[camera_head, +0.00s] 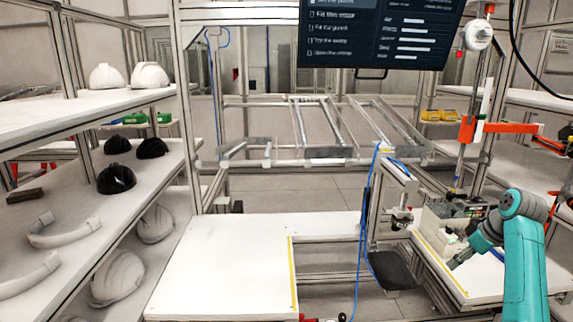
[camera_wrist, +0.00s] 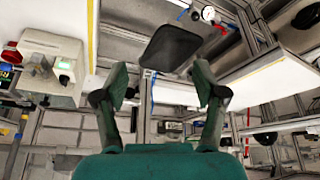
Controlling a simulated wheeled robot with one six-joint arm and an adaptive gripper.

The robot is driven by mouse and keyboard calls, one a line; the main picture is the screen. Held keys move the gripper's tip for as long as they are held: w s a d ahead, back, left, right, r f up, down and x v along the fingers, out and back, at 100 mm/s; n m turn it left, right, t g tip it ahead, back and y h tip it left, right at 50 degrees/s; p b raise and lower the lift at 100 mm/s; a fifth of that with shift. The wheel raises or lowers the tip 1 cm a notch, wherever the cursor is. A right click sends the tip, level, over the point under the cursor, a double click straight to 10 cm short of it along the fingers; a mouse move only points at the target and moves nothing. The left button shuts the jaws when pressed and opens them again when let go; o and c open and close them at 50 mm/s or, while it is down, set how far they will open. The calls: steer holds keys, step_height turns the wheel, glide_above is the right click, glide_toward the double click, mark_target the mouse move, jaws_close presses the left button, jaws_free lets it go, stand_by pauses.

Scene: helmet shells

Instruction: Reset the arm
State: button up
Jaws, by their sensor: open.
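My gripper (camera_wrist: 162,85) shows in the wrist view with its two fingers spread wide and nothing between them. My teal arm (camera_head: 524,250) stands at the right of the head view, bent over the right-hand bench; the gripper tip there is small and hard to make out. White helmet shells (camera_head: 149,75) stand on the upper left shelf. Black helmet shells (camera_head: 117,178) sit on the shelf below. More white shells (camera_head: 118,276) lie on the lowest shelf.
A white table (camera_head: 225,265) with a yellow edge strip is bare at the centre. A small machine (camera_head: 440,228) stands on the right bench, close to my arm. A black pad (camera_head: 392,270) sits between table and bench. A screen (camera_head: 380,32) hangs above.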

steer(key=s+a+f+m+t, duration=0.15)
steer(key=a+f, duration=0.25)
steer(key=f, duration=0.4)
steer(key=s+a+f+h, duration=0.1)
steer(key=s+a+f, duration=0.2)
steer(key=f, duration=0.6)
steer(key=s+a+f+m+t, duration=0.15)
steer(key=a+f, duration=0.25)
steer(key=f, duration=0.4)
steer(key=s+a+f+m+t+h, duration=0.1)
steer(key=s+a+f, duration=0.4)
steer(key=s, duration=0.3)
steer(key=s+a+f+h, duration=0.1)
steer(key=s+a+f, duration=0.45)
steer(key=s, duration=0.25)
steer(key=s+a+r+m+t, duration=0.1)
steer(key=s+a+r+t, duration=0.15)
steer(key=s, duration=0.85)
steer(key=s+a+r+t, duration=0.1)
steer(key=s+a, duration=0.2)
steer(key=s, duration=0.8)
steer(key=s+a+r+t, duration=0.3)
steer(key=s+r, duration=1.2)
steer(key=r, duration=0.3)
steer(key=shift+s+r+m+y, duration=0.25)
steer(key=shift+s+m+y, duration=0.05)
steer(key=shift+s+y, duration=0.1)
